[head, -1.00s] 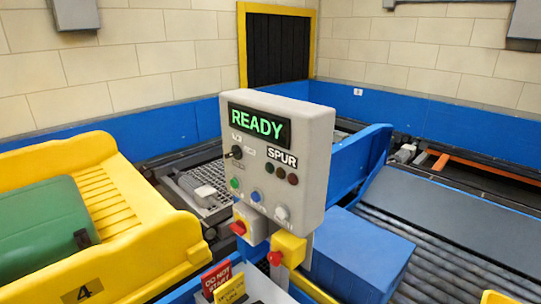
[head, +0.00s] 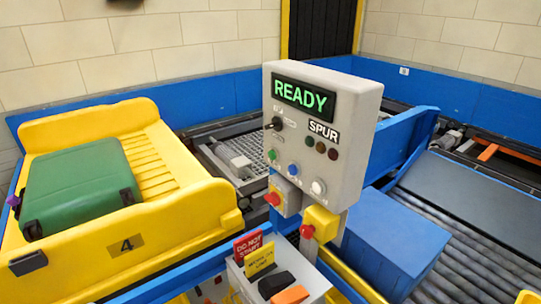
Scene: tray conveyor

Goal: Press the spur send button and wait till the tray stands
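The grey control box (head: 345,130) stands in the middle of the head view. Its display (head: 304,95) reads READY in green. Below it are a black selector switch (head: 276,123), a green button (head: 271,155), a blue button (head: 293,169) and a white button (head: 318,187). The SPUR label (head: 324,131) has dark, unlit lamps under it. Which button is the send button cannot be read. The yellow tray (head: 190,221), marked 4, is at the left with a green suitcase (head: 80,183) lying in it. Neither gripper is in view.
Two red knobs on small boxes, one yellow (head: 322,222), hang under the control box. A holder with red (head: 247,245) and yellow cards stands in front.

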